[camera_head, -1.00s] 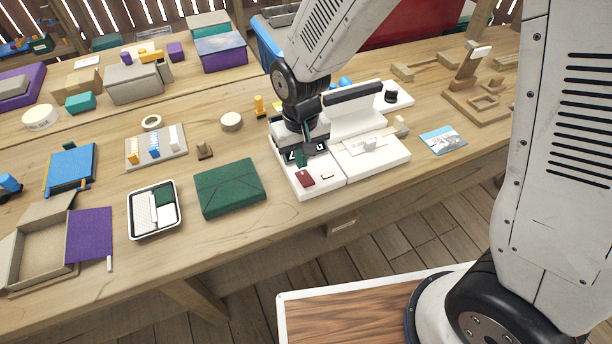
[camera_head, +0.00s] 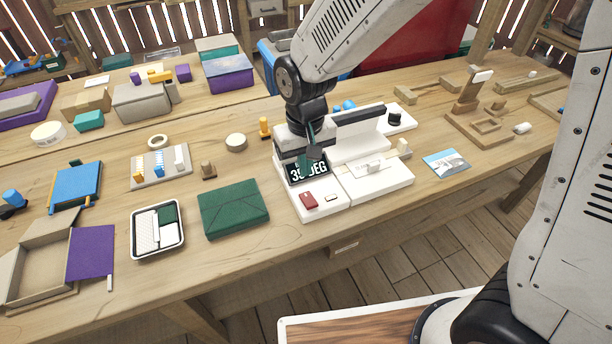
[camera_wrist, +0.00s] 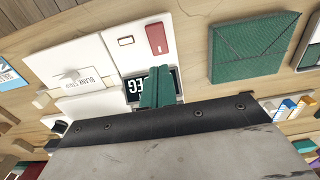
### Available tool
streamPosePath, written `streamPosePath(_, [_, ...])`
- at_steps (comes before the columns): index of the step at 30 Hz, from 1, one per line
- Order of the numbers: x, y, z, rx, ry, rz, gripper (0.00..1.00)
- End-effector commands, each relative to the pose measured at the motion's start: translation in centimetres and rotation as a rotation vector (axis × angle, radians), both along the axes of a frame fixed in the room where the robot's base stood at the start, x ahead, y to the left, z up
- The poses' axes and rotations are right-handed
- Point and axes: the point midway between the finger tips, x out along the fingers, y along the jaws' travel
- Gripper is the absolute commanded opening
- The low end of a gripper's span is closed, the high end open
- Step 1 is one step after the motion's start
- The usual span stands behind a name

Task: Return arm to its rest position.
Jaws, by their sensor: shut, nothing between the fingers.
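My gripper (camera_head: 313,150) is above the white device (camera_head: 325,206) on the bench, in front of its display (camera_head: 308,172), which reads what looks like "39 DEG". In the wrist view my gripper's green fingers (camera_wrist: 158,88) are together and empty, covering part of the display (camera_wrist: 134,88). I cannot tell whether the fingertips touch the device.
A green box (camera_head: 233,210) and a white tray (camera_head: 157,229) stand left of the device. A picture card (camera_head: 446,163) lies to its right, near a wooden stand (camera_head: 480,128). Bins and boxes line the back. The air above the bench front is free.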

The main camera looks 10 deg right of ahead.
Motion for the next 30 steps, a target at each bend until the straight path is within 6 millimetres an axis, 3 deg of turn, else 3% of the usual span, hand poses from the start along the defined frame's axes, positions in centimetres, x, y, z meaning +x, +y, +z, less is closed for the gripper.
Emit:
streamPosePath(7, [-0.3,-0.2,0.0,-0.009,0.016,0.015,0.00])
streamPosePath(11, [-3.1,-1.8,0.2,-0.053,0.103,0.056,0.00])
streamPosePath(24, [-11.9,-13.0,11.0,-0.042,0.128,-0.029,0.00])
streamPosePath(30, [-16.4,-17.2,14.4,-0.016,0.060,-0.124,0.00])
